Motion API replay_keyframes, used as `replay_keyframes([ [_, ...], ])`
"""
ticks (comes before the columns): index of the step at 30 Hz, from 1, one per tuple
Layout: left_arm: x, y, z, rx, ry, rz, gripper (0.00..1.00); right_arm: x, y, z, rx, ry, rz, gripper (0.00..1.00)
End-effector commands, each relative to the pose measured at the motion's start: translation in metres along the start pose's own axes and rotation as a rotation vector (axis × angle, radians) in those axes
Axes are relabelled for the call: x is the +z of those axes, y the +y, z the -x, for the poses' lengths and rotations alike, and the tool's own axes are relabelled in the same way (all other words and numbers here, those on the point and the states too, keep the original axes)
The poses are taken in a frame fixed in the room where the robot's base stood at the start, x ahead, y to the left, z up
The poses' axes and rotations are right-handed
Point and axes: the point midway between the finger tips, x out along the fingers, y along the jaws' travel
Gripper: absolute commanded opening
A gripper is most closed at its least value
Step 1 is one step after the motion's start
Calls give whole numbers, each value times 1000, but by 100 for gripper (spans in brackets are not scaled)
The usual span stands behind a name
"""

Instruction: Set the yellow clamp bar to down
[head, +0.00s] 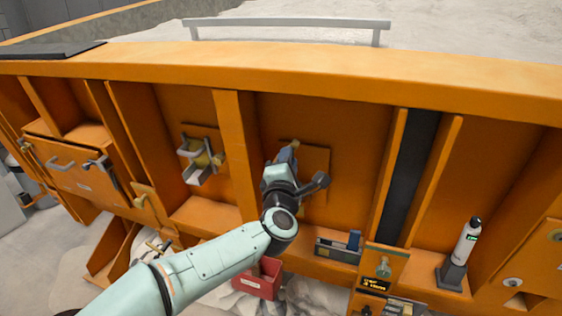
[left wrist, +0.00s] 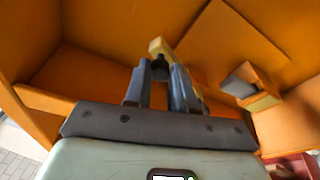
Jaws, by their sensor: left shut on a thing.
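The yellow clamp bar (left wrist: 157,46) shows as a pale yellow end just beyond my left fingertips in the left wrist view. More yellow shows along the right finger, and the fingers hide the rest. In the head view only a small yellow tip (head: 292,143) shows above the gripper, in front of a square orange plate (head: 316,160) on the panel. My left gripper (head: 287,154) is shut on the bar; its two grey fingers also show in the left wrist view (left wrist: 161,75). The bar's exact angle is hard to tell. My right gripper is not in view.
A grey bracket with a yellow part (head: 198,160) is left of a vertical orange rib (head: 236,145). A grey block on a yellow mount (left wrist: 262,101) is right of my fingers. Below are a red bin (head: 258,281) and a grey box (head: 336,249). A white cylinder (head: 466,242) stands right.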

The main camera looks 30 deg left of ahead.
Motion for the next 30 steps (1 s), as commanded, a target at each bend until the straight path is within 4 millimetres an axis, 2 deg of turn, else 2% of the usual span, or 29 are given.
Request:
replay_keyframes([
  [1, 5, -9, 2, 5, -6, -40, 0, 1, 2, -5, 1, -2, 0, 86],
  [15, 29, -58, 7, 105, -7, -477, 0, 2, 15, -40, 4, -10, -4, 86],
  [30, 30, -110, 7, 203, -4, -897, 0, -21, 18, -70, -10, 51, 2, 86],
])
